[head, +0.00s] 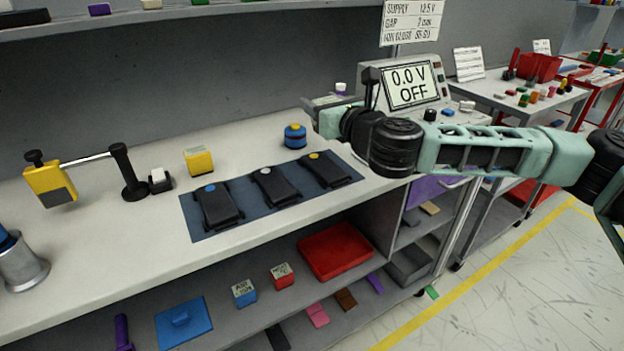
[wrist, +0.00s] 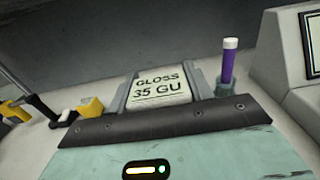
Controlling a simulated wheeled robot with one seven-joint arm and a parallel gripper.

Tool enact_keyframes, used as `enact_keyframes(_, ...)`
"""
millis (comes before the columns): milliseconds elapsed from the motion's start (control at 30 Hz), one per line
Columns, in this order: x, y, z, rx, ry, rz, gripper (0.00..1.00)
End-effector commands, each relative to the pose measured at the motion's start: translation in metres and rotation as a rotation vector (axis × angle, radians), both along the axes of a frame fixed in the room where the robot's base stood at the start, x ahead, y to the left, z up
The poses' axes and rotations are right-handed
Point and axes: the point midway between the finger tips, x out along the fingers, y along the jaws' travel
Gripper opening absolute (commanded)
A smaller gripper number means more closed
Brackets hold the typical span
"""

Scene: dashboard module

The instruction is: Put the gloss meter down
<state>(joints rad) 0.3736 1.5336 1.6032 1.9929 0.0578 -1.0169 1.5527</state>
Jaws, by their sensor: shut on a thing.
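The gloss meter (wrist: 160,86) shows in the wrist view as a pale block with a display reading "GLOSS 35 GU". It sits between the two grey fingers of my gripper (wrist: 162,88), which are shut on it. In the head view my gripper (head: 318,108) is at the back right of the bench (head: 110,235), left of the power supply. The meter is mostly hidden there by my arm. I cannot tell whether its underside touches the bench.
A blue mat (head: 240,222) bears three black devices. A blue-and-yellow cylinder (head: 295,137) and a yellow block (head: 198,160) stand behind it. A purple marker (wrist: 228,64) stands in a holder right of the meter. The power supply (head: 408,88) reads "0.0 V OFF".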

Motion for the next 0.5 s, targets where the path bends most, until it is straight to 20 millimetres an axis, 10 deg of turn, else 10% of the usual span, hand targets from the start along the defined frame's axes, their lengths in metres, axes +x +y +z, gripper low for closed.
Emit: enact_keyframes(500, 0.005, -0.007, -0.065, 0.002, -0.001, -0.009, 0.2)
